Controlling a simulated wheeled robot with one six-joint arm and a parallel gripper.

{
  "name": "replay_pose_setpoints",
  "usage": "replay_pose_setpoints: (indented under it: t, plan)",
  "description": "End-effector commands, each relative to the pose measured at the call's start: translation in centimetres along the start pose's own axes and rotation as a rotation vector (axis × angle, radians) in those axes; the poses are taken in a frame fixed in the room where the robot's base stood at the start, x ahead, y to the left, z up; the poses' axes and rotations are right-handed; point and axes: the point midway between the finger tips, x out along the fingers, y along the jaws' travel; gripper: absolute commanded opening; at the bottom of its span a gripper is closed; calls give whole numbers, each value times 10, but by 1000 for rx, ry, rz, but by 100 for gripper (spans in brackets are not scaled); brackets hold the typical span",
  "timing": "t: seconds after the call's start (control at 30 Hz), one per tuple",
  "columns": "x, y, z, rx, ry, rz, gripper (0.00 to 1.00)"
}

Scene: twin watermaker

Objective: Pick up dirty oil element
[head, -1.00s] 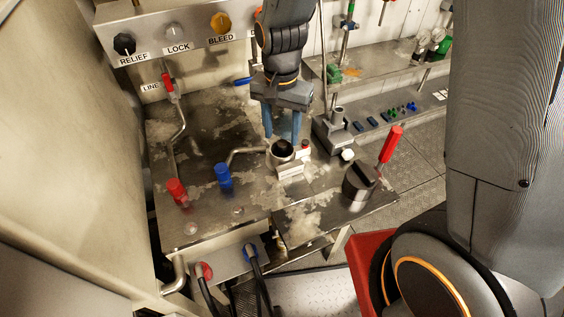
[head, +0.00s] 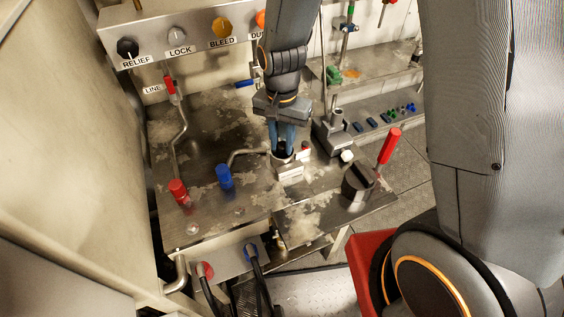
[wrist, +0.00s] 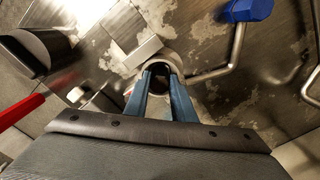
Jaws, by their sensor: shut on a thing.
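A dark round element (wrist: 160,79) sits in the mouth of a metal cup-like housing (head: 282,162) on the worn metal bench. In the wrist view the housing rim (wrist: 146,55) surrounds it. My gripper (head: 284,150) points down into this housing, its blue fingers closed in on the element from both sides. The fingertips also show in the wrist view (wrist: 160,72). In the head view the fingers and the housing rim hide most of the element.
A blue-capped valve (head: 224,176) and a red-capped valve (head: 178,192) stand to the left. A metal post fixture (head: 334,135) is close behind on the right.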

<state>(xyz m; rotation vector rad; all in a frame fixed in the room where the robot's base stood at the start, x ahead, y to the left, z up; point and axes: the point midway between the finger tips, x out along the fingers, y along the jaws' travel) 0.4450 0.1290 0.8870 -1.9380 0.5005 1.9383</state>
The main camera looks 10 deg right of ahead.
Motion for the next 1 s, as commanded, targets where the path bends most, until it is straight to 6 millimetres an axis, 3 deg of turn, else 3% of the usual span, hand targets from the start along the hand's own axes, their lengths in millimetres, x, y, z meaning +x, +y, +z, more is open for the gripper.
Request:
replay_pose_setpoints:
  t: [0.27,0.47,1.0]
  plan:
    - [-4,0,0,0,1,-1,3]
    - [-18,-1,-1,0,2,-3,3]
    - [-96,-2,-1,0,4,-4,3]
